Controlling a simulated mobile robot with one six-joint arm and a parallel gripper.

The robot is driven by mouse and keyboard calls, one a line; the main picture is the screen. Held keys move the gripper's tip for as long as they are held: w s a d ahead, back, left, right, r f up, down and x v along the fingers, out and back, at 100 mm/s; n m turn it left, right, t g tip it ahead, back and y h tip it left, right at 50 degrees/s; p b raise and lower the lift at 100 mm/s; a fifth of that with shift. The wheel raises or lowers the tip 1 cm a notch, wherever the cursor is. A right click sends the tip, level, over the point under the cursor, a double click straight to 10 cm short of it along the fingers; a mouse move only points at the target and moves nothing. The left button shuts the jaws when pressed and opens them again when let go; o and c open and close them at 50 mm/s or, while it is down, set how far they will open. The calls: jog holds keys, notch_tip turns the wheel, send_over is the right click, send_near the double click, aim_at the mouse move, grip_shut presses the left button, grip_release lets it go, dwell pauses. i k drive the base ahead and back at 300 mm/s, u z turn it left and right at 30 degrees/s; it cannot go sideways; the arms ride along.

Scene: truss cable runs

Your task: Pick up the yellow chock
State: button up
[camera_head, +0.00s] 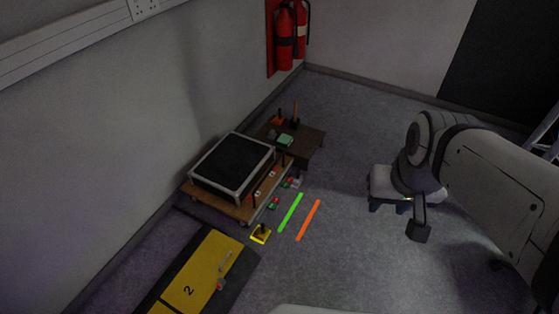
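A small yellow piece (261,236) with a dark brown part standing on it lies on the grey floor, left of centre. It looks like the yellow chock, but its exact shape is too small to tell. My gripper (389,207) hangs at the right, well apart from it, above the floor. Its two dark bluish fingertips look spread, with nothing seen between them.
A low wooden cart (225,207) with a black-topped case (233,164) stands by the wall. A dark table (305,145) is behind it. A yellow panel (200,275) marked 2, a green strip (290,213) and an orange strip (308,220) are nearby. Floor between strips and gripper is clear.

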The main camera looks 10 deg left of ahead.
aim_at(261, 233)
jog(key=u, duration=0.2)
jog(key=i, duration=0.85)
jog(key=z, duration=0.1)
